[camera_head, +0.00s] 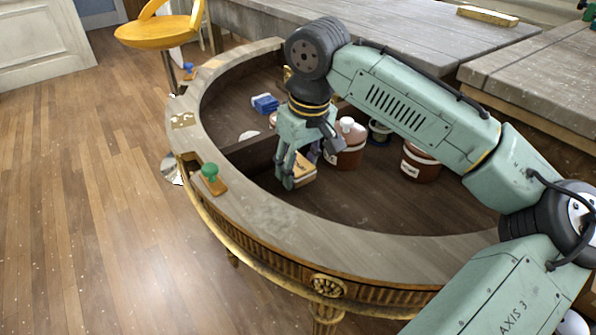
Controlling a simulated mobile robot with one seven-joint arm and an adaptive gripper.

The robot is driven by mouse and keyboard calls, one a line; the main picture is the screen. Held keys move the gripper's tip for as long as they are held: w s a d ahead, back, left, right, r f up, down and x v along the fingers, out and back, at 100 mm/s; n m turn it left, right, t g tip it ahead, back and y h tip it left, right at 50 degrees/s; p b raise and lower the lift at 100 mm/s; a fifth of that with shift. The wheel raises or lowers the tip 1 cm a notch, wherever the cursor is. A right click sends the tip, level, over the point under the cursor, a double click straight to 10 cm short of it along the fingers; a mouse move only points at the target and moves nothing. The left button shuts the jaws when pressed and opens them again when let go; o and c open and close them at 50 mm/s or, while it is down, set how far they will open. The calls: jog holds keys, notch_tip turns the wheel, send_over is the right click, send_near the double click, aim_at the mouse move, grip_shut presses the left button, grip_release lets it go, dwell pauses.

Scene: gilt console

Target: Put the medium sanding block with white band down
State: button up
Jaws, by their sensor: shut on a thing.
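The sanding block (305,171), tan on top with a paler side, is between the fingers of my gripper (303,167). My gripper points down and is shut on it; the fingers cover part of the block. The block is inside the recessed dark top of the curved gilt console (275,222), near the front inner edge. I cannot tell whether its underside touches the recess floor.
A brown jar with a white label (345,152) stands just right of my gripper, and another jar (420,163) farther right. A green-knobbed tool (210,174) sits on the left rim.

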aim_at(306, 170)
jog(key=shift+f, duration=0.7)
jog(key=shift+f, duration=0.15)
jog(key=o, duration=1.2)
notch_tip(306, 170, up, 12)
jog(key=s+d, duration=0.1)
jog(key=shift+s+d+p, duration=0.15)
jog(key=shift+s+p, duration=0.05)
jog(key=shift+p, duration=0.25)
